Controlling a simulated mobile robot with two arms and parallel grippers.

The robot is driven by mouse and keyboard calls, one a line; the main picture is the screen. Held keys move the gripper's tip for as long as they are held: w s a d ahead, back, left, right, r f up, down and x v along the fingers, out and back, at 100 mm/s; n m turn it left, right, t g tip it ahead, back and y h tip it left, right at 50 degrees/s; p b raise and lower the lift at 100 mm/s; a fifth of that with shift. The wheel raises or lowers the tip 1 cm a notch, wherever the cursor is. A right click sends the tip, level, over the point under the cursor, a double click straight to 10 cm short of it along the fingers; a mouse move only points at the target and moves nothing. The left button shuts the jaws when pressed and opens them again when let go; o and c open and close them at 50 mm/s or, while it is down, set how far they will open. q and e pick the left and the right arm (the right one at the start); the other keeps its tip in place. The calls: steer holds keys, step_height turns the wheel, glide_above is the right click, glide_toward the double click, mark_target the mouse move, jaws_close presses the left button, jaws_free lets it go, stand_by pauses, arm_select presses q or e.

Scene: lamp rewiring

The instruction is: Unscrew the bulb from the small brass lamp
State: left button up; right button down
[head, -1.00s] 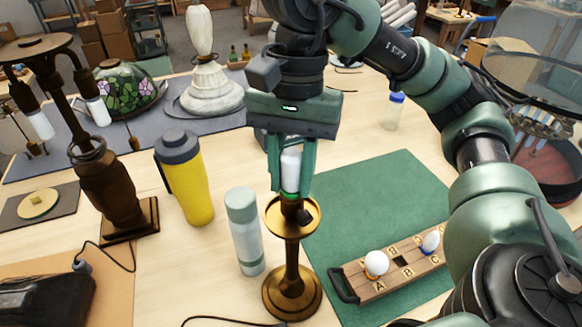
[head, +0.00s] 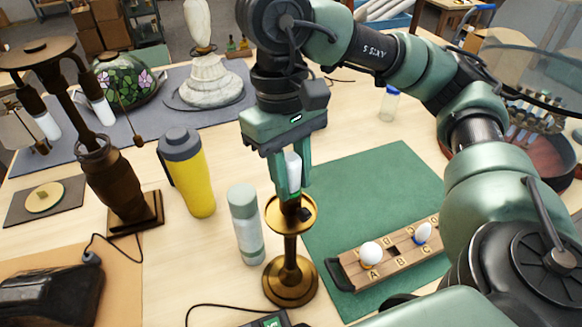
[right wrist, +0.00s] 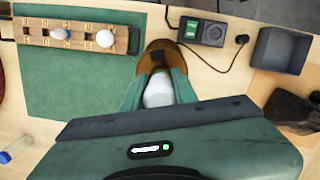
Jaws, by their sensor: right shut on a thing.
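The small brass lamp (head: 291,270) stands upright on the table, left of the green mat. A white bulb (head: 293,172) sits upright at the lamp's top, above its brass dish. My right gripper (head: 292,186) points down over the lamp and is shut on the bulb, one finger on each side. In the right wrist view the bulb (right wrist: 158,90) shows between the fingers, with the brass dish (right wrist: 155,52) beyond it. The fingers hide part of the bulb and socket. My left gripper is not in view.
A wooden bulb holder (head: 385,258) with two bulbs lies on the green mat (head: 375,190). A pale bottle (head: 246,225) stands close left of the lamp, with a yellow bottle (head: 192,180) farther left. A dark bronze lamp (head: 118,190) stands beyond.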

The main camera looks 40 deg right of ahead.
steer(key=n, duration=0.2)
steer(key=shift+d+n+h, duration=0.1)
steer(key=shift+n+h, duration=0.2)
steer(key=shift+n, duration=0.1)
steer(key=shift+r, duration=0.1)
steer(key=shift+r+n+p, duration=0.1)
steer(key=shift+n+p, duration=0.35)
steer(key=shift+n, duration=1.45)
steer(key=n+t, duration=0.1)
steer(key=n, duration=0.3)
steer(key=shift+w+d+h, duration=0.1)
steer(key=shift+h, duration=0.3)
steer(key=c, duration=1)
jaws_free()
steer(key=shift+c, duration=0.2)
